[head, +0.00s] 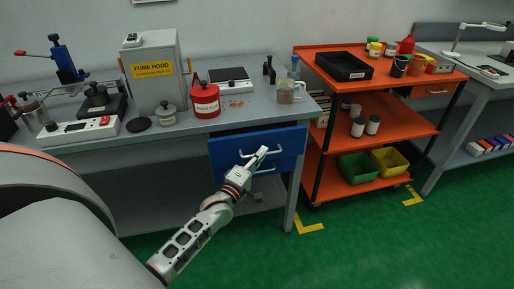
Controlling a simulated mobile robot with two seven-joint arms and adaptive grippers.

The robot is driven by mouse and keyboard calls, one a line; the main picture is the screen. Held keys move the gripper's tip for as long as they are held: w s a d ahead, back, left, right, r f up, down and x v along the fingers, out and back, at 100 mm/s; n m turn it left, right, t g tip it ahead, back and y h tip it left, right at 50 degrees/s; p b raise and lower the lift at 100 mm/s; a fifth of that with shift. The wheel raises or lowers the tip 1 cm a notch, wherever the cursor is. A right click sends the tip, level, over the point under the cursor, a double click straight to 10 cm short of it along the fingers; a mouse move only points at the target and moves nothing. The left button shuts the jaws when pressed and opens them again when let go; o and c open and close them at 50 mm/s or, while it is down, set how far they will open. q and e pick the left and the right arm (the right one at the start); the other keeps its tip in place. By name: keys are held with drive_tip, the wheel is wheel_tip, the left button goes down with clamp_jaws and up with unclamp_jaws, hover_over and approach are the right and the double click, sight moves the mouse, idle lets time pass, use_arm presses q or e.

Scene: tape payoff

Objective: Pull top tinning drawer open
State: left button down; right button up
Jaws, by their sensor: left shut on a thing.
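The blue drawer front (288,139) is under the right part of the grey bench, with a pale bar handle on its upper part. My left gripper (259,154) is at this handle, its fingers shut on it. The gripper and wrist cover part of the drawer front. A second pale handle shows just below, partly behind my gripper. My right gripper is not in view.
The grey bench (245,117) carries a red can (205,100), a fume hood box (152,69), a scale and a jug (286,92). An orange shelf cart (395,140) stands close to the right. The green floor in front is clear.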

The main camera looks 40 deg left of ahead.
use_arm(q)
drive_tip(key=s+d+p, duration=0.8)
drive_tip(key=s+d, duration=0.9)
drive_tip(key=d, duration=0.3)
drive_tip(key=shift+s+d, duration=0.2)
drive_tip(key=shift+s, duration=0.05)
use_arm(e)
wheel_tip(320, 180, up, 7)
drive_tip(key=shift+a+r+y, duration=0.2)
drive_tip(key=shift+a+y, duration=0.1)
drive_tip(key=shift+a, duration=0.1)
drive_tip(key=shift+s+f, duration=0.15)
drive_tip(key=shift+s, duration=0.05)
use_arm(q)
drive_tip(key=c, duration=2.5)
unclamp_jaws()
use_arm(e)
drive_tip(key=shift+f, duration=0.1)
use_arm(q)
drive_tip(key=shift+s, duration=0.1)
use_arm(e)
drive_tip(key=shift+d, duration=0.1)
use_arm(q)
drive_tip(key=s, duration=0.4)
drive_tip(key=s+f, duration=0.1)
drive_tip(key=s, duration=0.6)
drive_tip(key=shift+s+d+f, duration=0.3)
drive_tip(key=shift+s+d, duration=0.05)
drive_tip(key=shift+d, duration=0.05)
